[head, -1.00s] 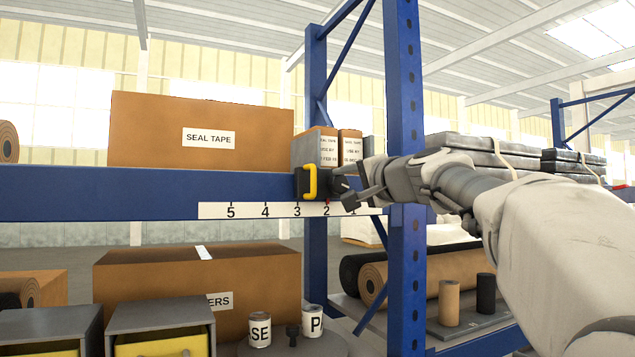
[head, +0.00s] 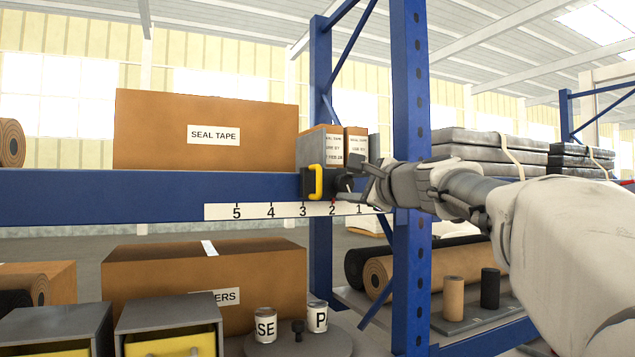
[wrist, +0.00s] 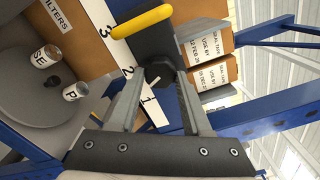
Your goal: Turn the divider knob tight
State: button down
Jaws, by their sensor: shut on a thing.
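The divider is a black block (head: 309,186) with a yellow handle (head: 317,181), mounted on the blue beam (head: 120,190). A small red mark at its lower edge sits by the 2 on the white number strip (head: 255,211). The divider knob (wrist: 160,75) is dark and faceted with a short pale line on its face. My gripper (wrist: 158,80) has one finger on each side of the knob and is shut on it. In the head view, my gripper (head: 352,181) reaches in from the right, and its fingers mostly hide the knob.
A seal tape box (head: 205,130) and smaller cartons (head: 320,148) stand on the beam's shelf. A blue upright (head: 411,120) rises close behind my wrist. Below are a brown box (head: 150,290), two labelled cans (head: 265,325) and grey bins with yellow fronts (head: 165,318).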

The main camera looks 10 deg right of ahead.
jog(key=shift+m, duration=0.4)
jog(key=shift+c, duration=1.7)
grip_release()
jog(key=b+v, duration=0.2)
jog(key=v, duration=1.5)
jog(key=shift+s, duration=0.25)
